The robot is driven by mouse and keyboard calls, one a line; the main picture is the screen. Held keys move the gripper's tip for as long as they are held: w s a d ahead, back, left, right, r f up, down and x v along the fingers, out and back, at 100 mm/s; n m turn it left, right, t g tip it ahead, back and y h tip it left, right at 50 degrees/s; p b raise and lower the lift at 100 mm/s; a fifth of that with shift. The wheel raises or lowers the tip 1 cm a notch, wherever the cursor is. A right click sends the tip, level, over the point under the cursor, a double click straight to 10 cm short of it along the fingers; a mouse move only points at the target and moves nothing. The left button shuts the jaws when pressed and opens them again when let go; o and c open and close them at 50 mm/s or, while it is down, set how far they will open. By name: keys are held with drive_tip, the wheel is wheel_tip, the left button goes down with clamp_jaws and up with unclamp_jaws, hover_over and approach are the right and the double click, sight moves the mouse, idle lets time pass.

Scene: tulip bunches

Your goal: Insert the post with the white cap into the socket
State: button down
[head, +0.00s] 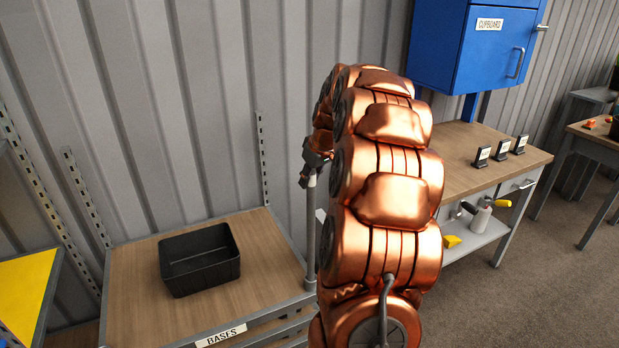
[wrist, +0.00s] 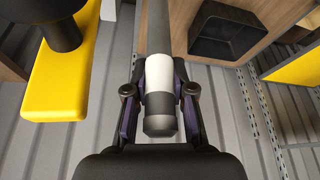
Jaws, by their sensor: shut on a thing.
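My gripper (head: 314,160) is shut on a grey post (head: 311,225), which hangs roughly upright below it in the head view. In the wrist view the post (wrist: 172,30) runs between the fingers (wrist: 160,90). A white band (wrist: 159,73) and a dark rounded end (wrist: 160,122) show at the near end of the post. A yellow block (wrist: 70,65) with a black round part (wrist: 62,22) is to the left in the wrist view; I cannot tell whether this is the socket.
A black bin (head: 200,259) stands on the wooden table labelled BASES (head: 130,290), left of the post. A yellow surface (head: 25,290) is at far left. A workbench (head: 468,145) with small labelled stands is at right, under a blue cupboard (head: 470,50).

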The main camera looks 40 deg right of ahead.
drive_tip(key=shift+f+b, duration=0.4)
drive_tip(key=shift+f, duration=0.25)
drive_tip(key=c, duration=0.9)
unclamp_jaws()
drive_tip(key=shift+r+p, duration=0.4)
drive_tip(key=shift+r, duration=2.1)
